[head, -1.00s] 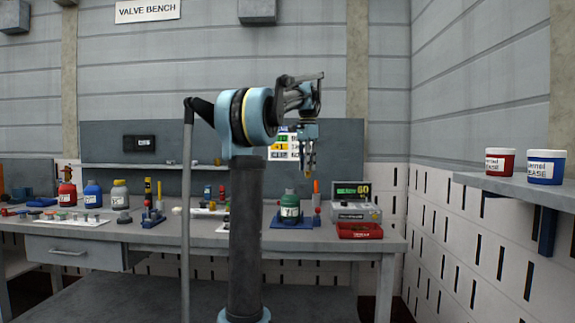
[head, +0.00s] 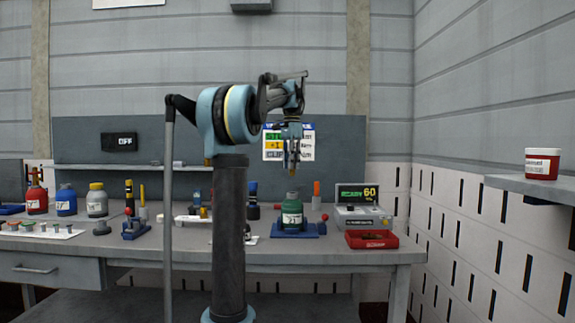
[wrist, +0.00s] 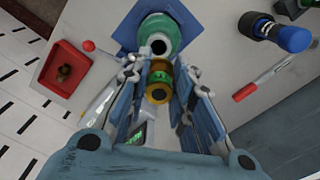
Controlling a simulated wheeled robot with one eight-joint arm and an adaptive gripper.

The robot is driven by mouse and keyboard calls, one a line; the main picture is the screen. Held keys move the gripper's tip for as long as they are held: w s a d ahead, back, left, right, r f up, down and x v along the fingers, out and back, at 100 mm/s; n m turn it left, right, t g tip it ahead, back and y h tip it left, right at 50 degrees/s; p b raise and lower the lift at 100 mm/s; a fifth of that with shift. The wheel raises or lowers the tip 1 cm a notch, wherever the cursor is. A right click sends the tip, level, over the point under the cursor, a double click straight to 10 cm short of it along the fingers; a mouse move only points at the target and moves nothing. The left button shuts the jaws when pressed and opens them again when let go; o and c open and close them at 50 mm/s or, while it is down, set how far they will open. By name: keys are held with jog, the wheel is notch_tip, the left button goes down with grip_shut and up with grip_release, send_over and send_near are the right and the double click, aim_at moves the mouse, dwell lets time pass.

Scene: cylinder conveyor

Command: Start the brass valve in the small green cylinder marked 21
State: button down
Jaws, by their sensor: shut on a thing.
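The small green cylinder (head: 292,213) with a white label marked 21 stands upright in a blue holder (head: 313,230) on the bench. In the wrist view its green shoulder (wrist: 176,30) surrounds a dark open neck. My gripper (head: 292,172) is above the cylinder, pointing down, with a visible gap between them. In the wrist view my gripper (wrist: 160,85) is shut on the brass valve (wrist: 158,96), which has a green face and a dark round opening. The valve appears close to the neck in that view; its lower end is hard to see.
A red tray (head: 372,241) with a small brownish part lies right of the holder, before a display unit (head: 358,213) reading 60. An orange-topped marker (head: 316,192) stands behind. Several bottles, including a blue one (head: 66,201), stand left. A shelf (head: 540,186) juts out at right.

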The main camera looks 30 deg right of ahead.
dwell(0.4)
jog(key=shift+f, duration=3.2)
jog(key=shift+f, duration=0.85)
jog(key=c, duration=1.3)
grip_release()
jog(key=shift+r, duration=3)
